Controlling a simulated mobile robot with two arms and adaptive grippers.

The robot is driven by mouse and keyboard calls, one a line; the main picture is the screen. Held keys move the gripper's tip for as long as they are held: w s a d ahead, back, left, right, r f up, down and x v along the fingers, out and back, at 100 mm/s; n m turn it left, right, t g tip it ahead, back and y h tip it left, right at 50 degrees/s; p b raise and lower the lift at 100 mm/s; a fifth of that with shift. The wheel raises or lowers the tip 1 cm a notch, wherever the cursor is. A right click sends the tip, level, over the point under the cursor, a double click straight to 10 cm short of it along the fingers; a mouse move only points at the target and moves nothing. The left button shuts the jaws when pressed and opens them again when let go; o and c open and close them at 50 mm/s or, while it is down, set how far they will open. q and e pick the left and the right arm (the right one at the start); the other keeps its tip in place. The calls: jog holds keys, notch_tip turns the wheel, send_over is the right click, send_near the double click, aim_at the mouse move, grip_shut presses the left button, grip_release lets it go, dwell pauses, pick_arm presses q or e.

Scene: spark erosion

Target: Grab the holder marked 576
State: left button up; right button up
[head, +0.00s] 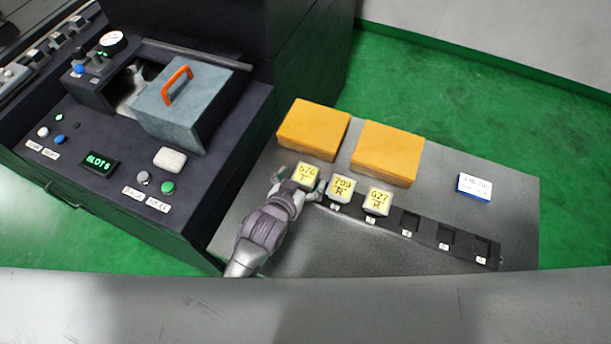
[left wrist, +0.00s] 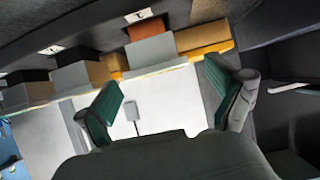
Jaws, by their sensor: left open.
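The holder marked 576 (head: 307,175) is a pale block with a yellow label on top, at the left end of the row in the head view. My left gripper (head: 299,186) is open, with its fingers on either side of this holder. In the left wrist view a pale block (left wrist: 165,100), seemingly the same holder, fills the space between the green finger pads of the left gripper (left wrist: 165,98). I cannot tell whether the pads touch it. My right gripper is not in view.
Two similar holders, one (head: 341,187) close beside 576 and one marked 627 (head: 377,201), sit in a dark slotted rack (head: 425,220) with empty slots to the right. Two orange blocks (head: 313,128) (head: 387,152) stand behind. A white-and-blue box (head: 475,187) lies right. A dark machine (head: 110,140) stands left.

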pick_arm(q)
jog(key=shift+x, duration=1.5)
jog(key=shift+s+r, duration=0.1)
jog(key=shift+c, duration=0.2)
jog(key=shift+c, duration=1.2)
jog(key=c, duration=1.3)
jog(key=shift+r, duration=0.1)
grip_shut()
